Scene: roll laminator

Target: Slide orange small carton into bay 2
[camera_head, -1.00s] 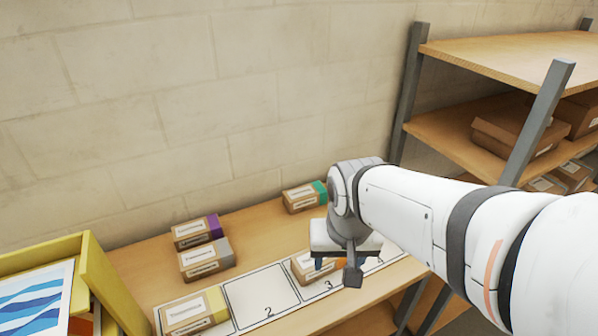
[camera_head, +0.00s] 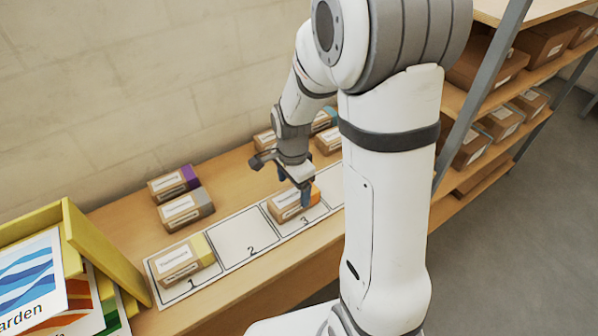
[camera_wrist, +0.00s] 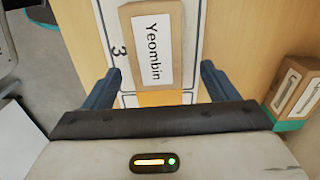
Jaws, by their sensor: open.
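The orange small carton (camera_head: 286,204) is brown with a white label and an orange end. It lies in bay 3 of the white numbered strip. Bay 2 (camera_head: 243,233), just left of it, is empty. My gripper (camera_head: 293,185) is open over the orange end of the carton. In the wrist view the carton (camera_wrist: 150,45) shows between the two fingers of my gripper (camera_wrist: 160,87), its label reading "Yeombin" and a strip of orange near the palm. The fingers appear apart from its sides. Part of the carton is hidden by a finger in the head view.
A yellow-ended carton (camera_head: 180,262) lies in bay 1. Grey-ended (camera_head: 184,210) and purple-ended (camera_head: 172,184) cartons stand behind the strip, with others behind my gripper. A yellow bin (camera_head: 100,250) stands at left. A shelf rack with cartons is at right.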

